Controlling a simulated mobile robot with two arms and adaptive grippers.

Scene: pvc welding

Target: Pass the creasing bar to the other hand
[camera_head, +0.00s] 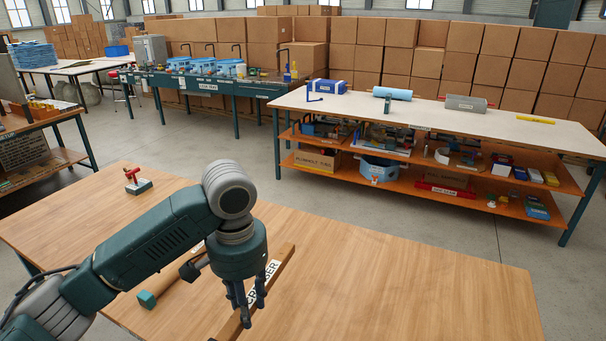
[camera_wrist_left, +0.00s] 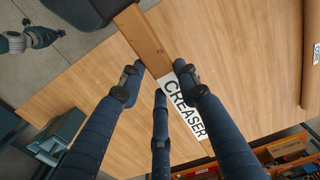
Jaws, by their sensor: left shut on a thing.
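The creasing bar is a long wooden bar with a white CREASER label (camera_head: 280,258). It slants over the wooden table at lower centre in the head view. In the left wrist view the bar (camera_wrist_left: 145,42) runs from the top to the lower right, its label between my fingers. My left gripper (camera_head: 243,308) points down and is shut on the bar. Its fingers (camera_wrist_left: 163,90) lie on both sides of the bar in the wrist view. I cannot tell whether the bar touches the table.
A teal-ended wooden tool (camera_head: 148,298) lies on the table (camera_head: 400,285), partly behind my left arm. A small red-handled tool (camera_head: 137,182) stands at the far left. The table's right side is clear. A white-topped bench (camera_head: 440,113) with loaded shelves stands beyond.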

